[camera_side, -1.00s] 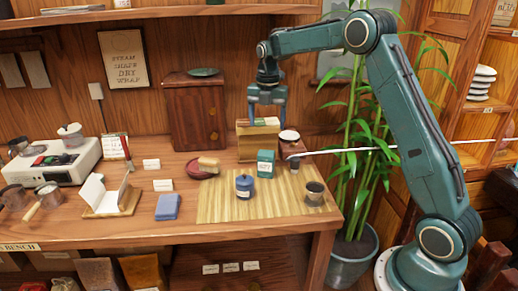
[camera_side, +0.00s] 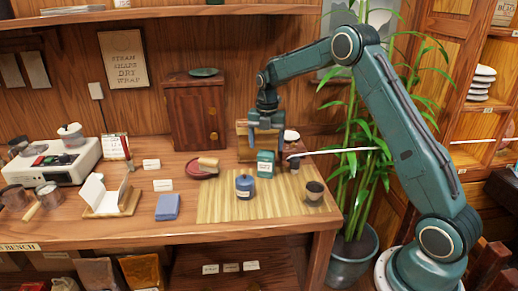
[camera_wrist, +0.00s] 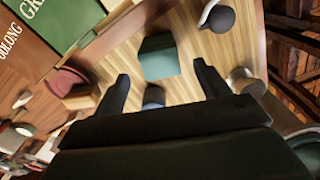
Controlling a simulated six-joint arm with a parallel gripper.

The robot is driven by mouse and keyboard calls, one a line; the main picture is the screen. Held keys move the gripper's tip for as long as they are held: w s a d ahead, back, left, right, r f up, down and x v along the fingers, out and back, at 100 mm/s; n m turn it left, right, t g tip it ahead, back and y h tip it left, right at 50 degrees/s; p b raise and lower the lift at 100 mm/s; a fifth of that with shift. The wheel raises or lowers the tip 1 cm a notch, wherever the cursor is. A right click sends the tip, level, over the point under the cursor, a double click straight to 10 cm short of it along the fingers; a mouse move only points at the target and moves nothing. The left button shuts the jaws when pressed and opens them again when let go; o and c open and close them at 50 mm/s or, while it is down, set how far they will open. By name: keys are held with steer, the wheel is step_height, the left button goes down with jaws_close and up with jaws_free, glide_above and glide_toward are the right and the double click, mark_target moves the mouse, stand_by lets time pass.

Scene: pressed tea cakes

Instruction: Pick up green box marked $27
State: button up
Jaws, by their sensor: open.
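The green box (camera_side: 265,163), teal with a pale label, stands upright on the slatted bamboo mat (camera_side: 215,208). The label's price is too small to read. The green box also shows from above in the wrist view (camera_wrist: 159,57), between and beyond the fingertips. My gripper (camera_side: 266,142) is open and empty, just above the box in the side view. Its two dark fingers (camera_wrist: 163,80) show in the wrist view, apart from the box. A blue lidded jar (camera_side: 244,186) stands in front of the box, and in the wrist view it is partly hidden by my gripper (camera_wrist: 154,95).
A wooden holder (camera_side: 242,143) stands behind the box; green and brown lettered packages (camera_wrist: 60,18) show in the wrist view. A dark cup (camera_side: 314,191) is right of the jar, and a red plate (camera_side: 197,172) is left. The mat's front left is clear.

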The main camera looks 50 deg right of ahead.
mark_target(266, 153)
steer(key=shift+f, duration=0.7)
steer(key=shift+f, duration=2.6)
steer(key=c, duration=1.1)
